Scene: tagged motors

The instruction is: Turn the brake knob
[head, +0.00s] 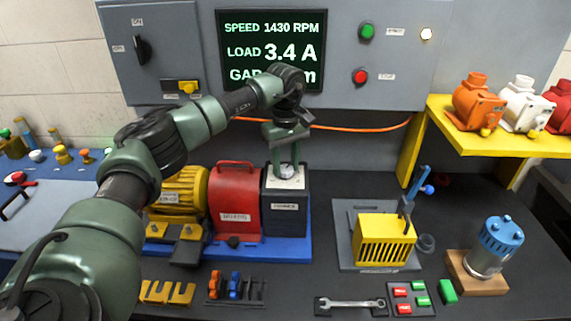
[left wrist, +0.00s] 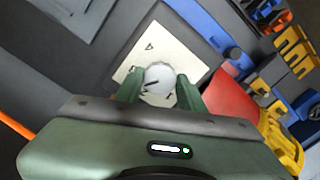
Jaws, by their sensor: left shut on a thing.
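The brake knob (left wrist: 159,80) is a round pale knob with a dark pointer line. It sits on a white dial plate (left wrist: 178,46) with small black marks, on top of the dark brake box (head: 285,213). My left gripper (left wrist: 160,92) reaches down from above with one finger on each side of the knob and is shut on it. In the head view the gripper (head: 286,165) hides most of the knob. My right gripper is in neither view.
A red guard (head: 236,203) and a yellow motor (head: 180,195) stand left of the brake box on a blue base. A panel screen (head: 270,40) behind reads 1430 RPM and 3.4 A.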

